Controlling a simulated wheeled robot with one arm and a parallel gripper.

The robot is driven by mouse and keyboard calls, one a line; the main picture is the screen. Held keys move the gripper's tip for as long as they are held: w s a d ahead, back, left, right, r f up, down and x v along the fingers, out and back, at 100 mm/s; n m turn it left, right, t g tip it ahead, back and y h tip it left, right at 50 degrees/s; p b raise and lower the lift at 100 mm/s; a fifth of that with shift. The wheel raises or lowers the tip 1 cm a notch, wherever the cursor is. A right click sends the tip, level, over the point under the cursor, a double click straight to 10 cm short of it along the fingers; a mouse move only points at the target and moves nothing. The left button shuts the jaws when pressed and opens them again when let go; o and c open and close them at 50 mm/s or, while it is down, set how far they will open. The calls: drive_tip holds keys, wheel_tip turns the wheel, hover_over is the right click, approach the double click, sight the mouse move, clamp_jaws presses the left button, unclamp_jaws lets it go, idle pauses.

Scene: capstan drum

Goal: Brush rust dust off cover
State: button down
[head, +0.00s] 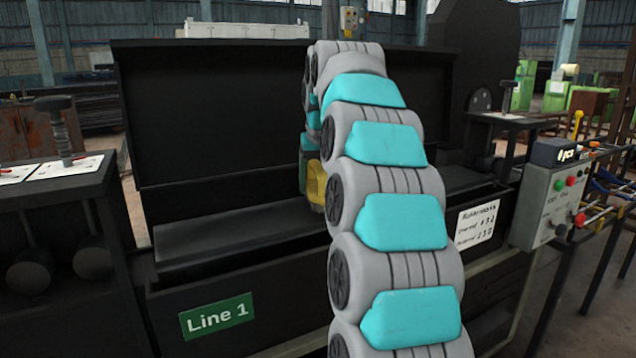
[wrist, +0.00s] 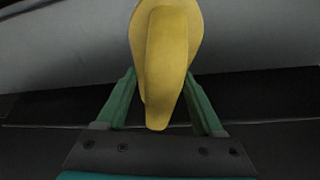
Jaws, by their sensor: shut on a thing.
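My gripper (wrist: 161,78) shows in the wrist view with its green fingers shut on a yellow, rounded tool (wrist: 166,60). I take this tool for the brush; its bristles are not in sight. In the head view the yellow tool (head: 316,183) shows just left of my arm, low in front of the raised black panel (head: 215,110). My arm hides most of the gripper there. I cannot tell which surface is the cover, or whether the tool touches it. A grey, smooth surface (wrist: 60,55) lies beyond the tool in the wrist view. I make out no rust dust.
A dark ledge (head: 240,235) runs along the machine below the panel. A green "Line 1" sign (head: 217,317) and a white label (head: 477,225) are on its front. A control box (head: 550,205) stands at right. Dark equipment with a T-handle (head: 57,130) stands at left.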

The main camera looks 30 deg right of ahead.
sight(317, 163)
drive_tip(key=shift+r+p, duration=1.8)
drive_tip(key=shift+r, duration=0.75)
drive_tip(key=shift+r+p, duration=0.75)
drive_tip(key=shift+r, duration=0.75)
